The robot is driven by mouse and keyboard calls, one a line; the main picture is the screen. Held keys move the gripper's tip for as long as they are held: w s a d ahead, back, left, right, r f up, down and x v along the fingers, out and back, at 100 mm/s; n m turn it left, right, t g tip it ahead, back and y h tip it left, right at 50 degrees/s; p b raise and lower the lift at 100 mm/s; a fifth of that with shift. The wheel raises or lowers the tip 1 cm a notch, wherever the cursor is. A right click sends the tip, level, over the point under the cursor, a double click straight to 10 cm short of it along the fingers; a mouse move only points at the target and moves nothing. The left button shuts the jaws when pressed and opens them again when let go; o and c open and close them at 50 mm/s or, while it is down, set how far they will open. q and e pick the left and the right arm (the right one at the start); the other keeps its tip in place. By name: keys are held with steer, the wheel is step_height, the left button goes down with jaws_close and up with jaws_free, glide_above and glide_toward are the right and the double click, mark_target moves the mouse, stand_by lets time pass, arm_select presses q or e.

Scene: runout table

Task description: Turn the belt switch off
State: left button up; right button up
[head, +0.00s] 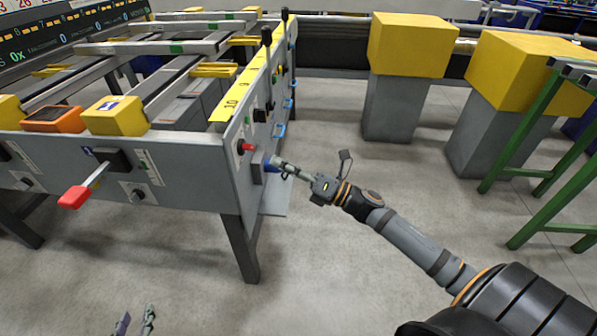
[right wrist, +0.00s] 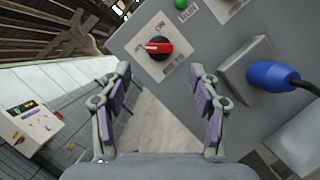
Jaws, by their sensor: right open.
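The belt switch is a red rotary knob on a black base and a white label plate. It is on the end panel of the grey table in the head view (head: 247,147) and at the top middle of the right wrist view (right wrist: 158,48). Its handle lies roughly across the picture there; the small lettering is hard to read. My right gripper (right wrist: 160,72) is open and empty, its fingers apart below the knob in that view. In the head view, my right gripper (head: 281,164) is close to the panel. My left gripper (head: 135,323) shows only its separated fingertips at the bottom edge.
A blue plug (right wrist: 270,75) with a black cable juts from a grey box right of the knob. A green button (right wrist: 182,4) is above. A red-handled lever (head: 75,197) sticks out from the table front. Yellow boxes on grey stands (head: 410,45) and a green frame (head: 545,130) stand right.

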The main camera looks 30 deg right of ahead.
steer(key=shift+v, duration=2.25)
